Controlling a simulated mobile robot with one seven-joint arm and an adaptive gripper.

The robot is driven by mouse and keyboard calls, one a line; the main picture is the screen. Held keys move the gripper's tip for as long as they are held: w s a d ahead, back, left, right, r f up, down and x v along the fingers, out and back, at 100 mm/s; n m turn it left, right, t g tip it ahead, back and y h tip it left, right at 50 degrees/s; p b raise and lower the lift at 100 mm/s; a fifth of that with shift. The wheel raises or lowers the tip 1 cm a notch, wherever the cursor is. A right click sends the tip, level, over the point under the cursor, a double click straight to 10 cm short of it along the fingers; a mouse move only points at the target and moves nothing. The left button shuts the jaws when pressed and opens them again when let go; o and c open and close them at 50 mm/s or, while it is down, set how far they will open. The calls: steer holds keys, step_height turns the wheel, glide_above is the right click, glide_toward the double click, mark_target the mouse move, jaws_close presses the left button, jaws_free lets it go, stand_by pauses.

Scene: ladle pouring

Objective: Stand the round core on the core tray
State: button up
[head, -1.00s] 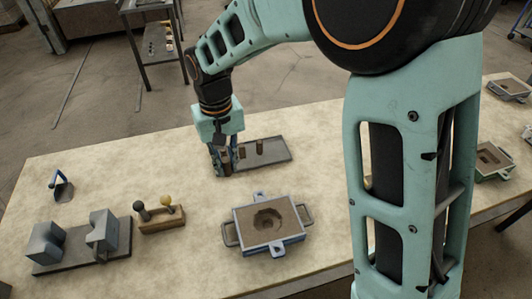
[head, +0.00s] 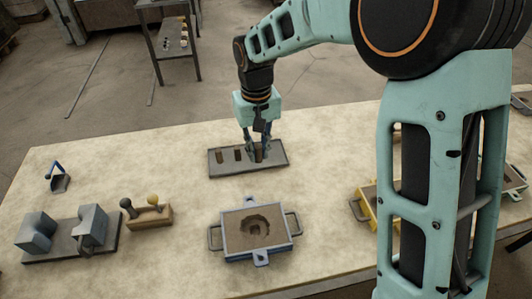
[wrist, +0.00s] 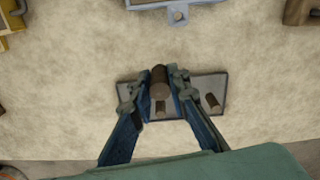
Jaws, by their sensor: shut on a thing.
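My gripper (head: 257,152) is shut on a brown, cylinder-shaped core, the round core (wrist: 159,82), which is upright between the fingers in the wrist view. It is over the right part of the dark grey core tray (head: 275,168) in the head view. The fingers partly hide the core there, and I cannot tell whether its foot touches the tray. Two other brown cores stand on the tray: one at the left end (head: 219,156) and one near the middle (head: 238,155). The tray also shows in the wrist view (wrist: 222,84).
A grey mould box (head: 230,250) with side handles and a hollow in its sand stands in front of the tray. A wooden block with two knobs (head: 150,218), grey pattern blocks (head: 88,225) and a small scoop (head: 60,183) lie left. A yellow box (head: 365,205) stands right.

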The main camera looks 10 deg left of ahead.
steer(key=w+f, duration=0.2)
steer(key=w, duration=0.1)
steer(key=w+d+f+p, duration=0.1)
steer(key=w+f, duration=0.2)
steer(key=w, duration=0.1)
steer(key=w+d+f, duration=0.1)
steer(key=w+f, duration=0.2)
steer(key=w, duration=0.1)
steer(key=shift+d+f, duration=0.1)
steer(key=shift+d, duration=0.05)
steer(key=shift+w+f, duration=0.2)
steer(key=shift+f, duration=0.1)
steer(key=shift+w+f+p, duration=0.1)
steer(key=shift+f+p, duration=0.25)
steer(key=shift+f, duration=1.3)
steer(key=shift+f, duration=0.15)
steer(key=o, duration=0.8)
steer(key=shift+c, duration=0.2)
